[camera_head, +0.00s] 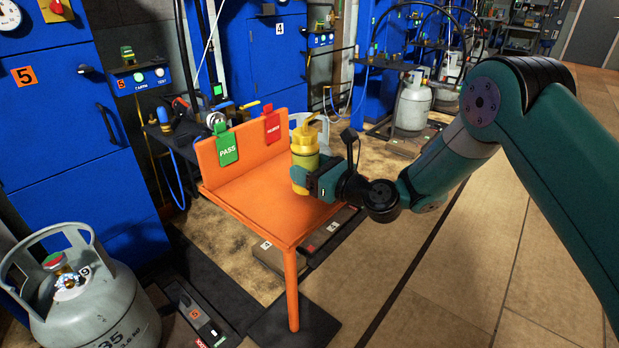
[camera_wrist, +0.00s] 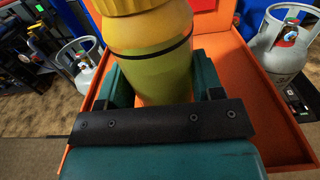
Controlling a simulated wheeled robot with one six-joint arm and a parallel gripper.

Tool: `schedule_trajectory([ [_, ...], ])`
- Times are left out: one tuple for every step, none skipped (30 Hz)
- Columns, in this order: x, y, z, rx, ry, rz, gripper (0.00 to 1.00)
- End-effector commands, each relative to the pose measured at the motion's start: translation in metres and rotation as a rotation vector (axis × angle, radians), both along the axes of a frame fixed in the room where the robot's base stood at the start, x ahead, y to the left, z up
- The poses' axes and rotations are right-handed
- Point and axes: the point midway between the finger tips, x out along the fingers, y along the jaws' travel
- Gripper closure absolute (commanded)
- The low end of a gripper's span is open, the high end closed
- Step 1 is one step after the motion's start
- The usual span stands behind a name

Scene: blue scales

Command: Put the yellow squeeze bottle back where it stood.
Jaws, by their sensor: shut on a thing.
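The yellow squeeze bottle (camera_head: 305,152) is upright at the right side of the orange table (camera_head: 250,203). My gripper (camera_head: 317,178) is shut around its lower body, coming from the right. In the wrist view the bottle (camera_wrist: 150,55) fills the top middle, between the teal fingers of my gripper (camera_wrist: 152,92). The orange tabletop (camera_wrist: 240,85) shows behind and below it. I cannot tell whether the bottle's base touches the tabletop.
A green PASS tag (camera_head: 228,148) and a red tag (camera_head: 271,124) hang on the table's raised back panel (camera_head: 210,160). A grey gas cylinder (camera_head: 95,315) stands at the lower left. Blue cabinets (camera_head: 60,130) line the back. The middle of the tabletop is clear.

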Motion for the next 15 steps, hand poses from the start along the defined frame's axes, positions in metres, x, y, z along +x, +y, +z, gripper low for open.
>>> schedule_trajectory([
  [0.0, 0.0, -0.011, 0.0, 0.002, 0.0, 0.72],
  [0.0, 0.0, -0.015, 0.001, 0.001, 0.0, 0.72],
  [0.0, 0.0, -0.018, 0.001, 0.001, 0.0, 0.72],
  [0.0, 0.0, -0.019, 0.001, 0.0, 0.0, 0.72],
  [0.0, 0.0, -0.019, 0.002, -0.001, 0.0, 0.72],
  [0.0, 0.0, -0.018, 0.002, -0.001, 0.0, 0.72],
  [0.0, 0.0, -0.017, 0.002, -0.001, 0.0, 0.72],
  [0.0, 0.0, -0.017, 0.002, -0.001, -0.001, 0.72],
  [0.0, 0.0, -0.017, 0.002, -0.001, 0.0, 0.72],
  [0.0, 0.0, -0.017, 0.002, -0.001, 0.0, 0.72],
  [0.0, 0.0, -0.018, 0.002, -0.001, 0.0, 0.72],
  [0.0, 0.0, -0.019, 0.002, -0.001, 0.0, 0.72],
  [0.0, 0.0, -0.02, 0.002, -0.001, 0.0, 0.72],
  [0.0, 0.0, -0.021, 0.002, -0.001, 0.0, 0.72],
  [0.0, 0.0, -0.022, 0.0, 0.0, 0.0, 0.37],
])
